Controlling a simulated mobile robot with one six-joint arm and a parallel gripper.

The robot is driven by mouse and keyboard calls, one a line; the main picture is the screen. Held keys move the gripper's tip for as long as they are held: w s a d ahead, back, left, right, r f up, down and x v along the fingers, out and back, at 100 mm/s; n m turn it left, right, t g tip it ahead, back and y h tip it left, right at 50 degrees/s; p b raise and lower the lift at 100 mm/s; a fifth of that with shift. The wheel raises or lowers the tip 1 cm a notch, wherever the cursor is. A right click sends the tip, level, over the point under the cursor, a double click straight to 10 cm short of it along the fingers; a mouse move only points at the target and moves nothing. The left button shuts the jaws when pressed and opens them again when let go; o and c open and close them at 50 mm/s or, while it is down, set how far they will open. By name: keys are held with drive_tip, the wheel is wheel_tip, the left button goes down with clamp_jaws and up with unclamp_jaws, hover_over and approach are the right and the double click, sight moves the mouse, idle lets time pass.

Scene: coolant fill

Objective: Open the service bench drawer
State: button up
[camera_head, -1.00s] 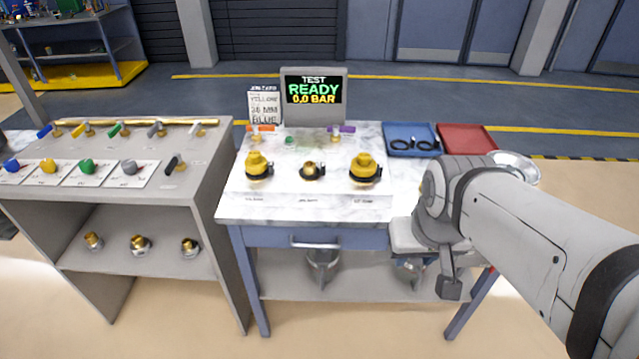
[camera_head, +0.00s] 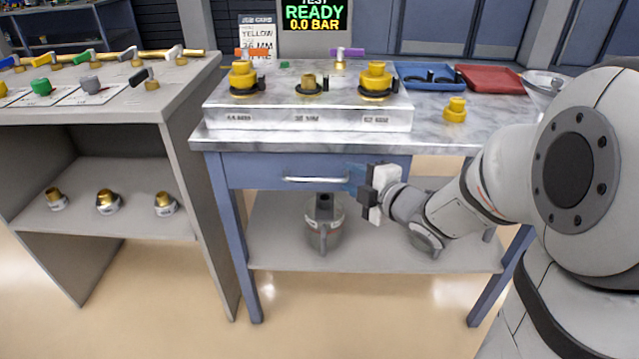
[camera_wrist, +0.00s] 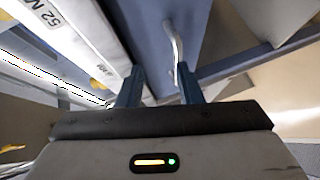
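The service bench drawer (camera_head: 262,172) is a blue front under the marble worktop, and it looks closed. Its pale bar handle (camera_head: 315,180) runs across the front; it also shows in the wrist view (camera_wrist: 173,42). My gripper (camera_head: 356,180) is at the right end of the handle, in front of the drawer. In the wrist view my gripper (camera_wrist: 158,82) has its two blue fingers apart. The handle lies just beyond the fingertips, close to the right finger. I cannot tell whether it touches that finger.
The worktop (camera_head: 440,140) carries a block with yellow fittings, a loose yellow fitting (camera_head: 455,109), a blue tray (camera_head: 428,86) and a red tray (camera_head: 492,80). A grey shelf unit (camera_head: 190,150) stands left. The floor in front is clear.

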sight(318, 179)
drive_tip(key=w+a+f+n+y+b, duration=0.1)
drive_tip(key=a, duration=0.1)
drive_tip(key=w+a+f+b, duration=0.1)
drive_tip(key=w+a, duration=0.1)
drive_tip(key=a, duration=0.1)
drive_tip(key=w+a+f+n+y+b, duration=0.1)
drive_tip(key=a, duration=0.1)
drive_tip(key=shift+w+a+f+n+g+y, duration=0.25)
drive_tip(key=shift+a+f+n+g+y, duration=0.05)
drive_tip(key=shift+a+f+g, duration=0.1)
drive_tip(key=shift+c, duration=0.2)
drive_tip(key=shift+d, duration=0.1)
clamp_jaws()
